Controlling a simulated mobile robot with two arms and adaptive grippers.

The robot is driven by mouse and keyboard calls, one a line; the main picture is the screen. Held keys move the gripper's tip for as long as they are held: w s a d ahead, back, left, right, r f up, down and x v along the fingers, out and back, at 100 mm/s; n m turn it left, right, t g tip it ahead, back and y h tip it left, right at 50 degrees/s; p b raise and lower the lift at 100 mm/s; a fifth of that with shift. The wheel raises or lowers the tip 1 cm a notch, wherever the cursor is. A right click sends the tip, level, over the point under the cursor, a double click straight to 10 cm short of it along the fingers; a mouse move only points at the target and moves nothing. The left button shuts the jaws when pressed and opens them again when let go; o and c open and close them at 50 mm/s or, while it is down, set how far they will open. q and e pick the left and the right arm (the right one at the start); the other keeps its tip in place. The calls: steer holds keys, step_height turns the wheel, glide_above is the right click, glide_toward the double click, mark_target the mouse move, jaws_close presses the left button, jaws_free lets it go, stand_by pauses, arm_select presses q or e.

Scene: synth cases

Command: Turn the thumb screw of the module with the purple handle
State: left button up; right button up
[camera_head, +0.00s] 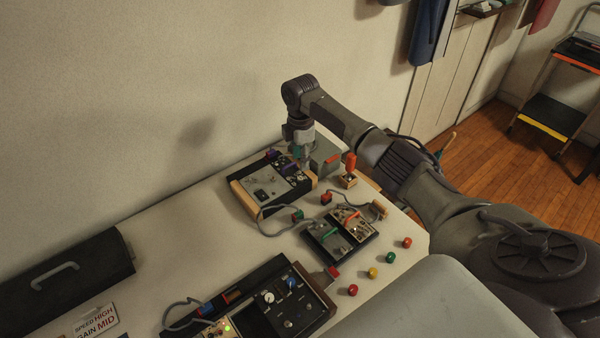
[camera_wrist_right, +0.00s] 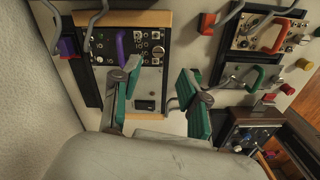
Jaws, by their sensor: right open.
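The module with the purple handle (camera_wrist_right: 122,48) has a dark upper panel with white markings and small silver knobs (camera_wrist_right: 157,50). I cannot tell surely which of these is its thumb screw. It sits in a wood-sided case (camera_head: 245,199) against the wall in the head view. A pale panel with a dark switch (camera_wrist_right: 146,105) lies beside it in the case. My right gripper (camera_wrist_right: 160,73) is open and empty, its green-padded fingers apart over the case. In the head view the right gripper (camera_head: 302,159) hangs pointing down at the case's far right end, partly hiding it. My left gripper is not visible.
Two small modules, with a green handle (camera_head: 327,238) and a red handle (camera_head: 351,217), stand to the right. A dark console (camera_head: 290,302) is nearer. Colored buttons (camera_head: 373,272) dot the table's right side. Grey cables (camera_head: 283,229) loop between devices. A black case (camera_head: 70,275) lies left.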

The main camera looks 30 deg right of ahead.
mark_target(300, 177)
step_height(300, 177, down, 8)
steer(key=shift+w+r, duration=0.15)
jaws_close()
stand_by(0.3)
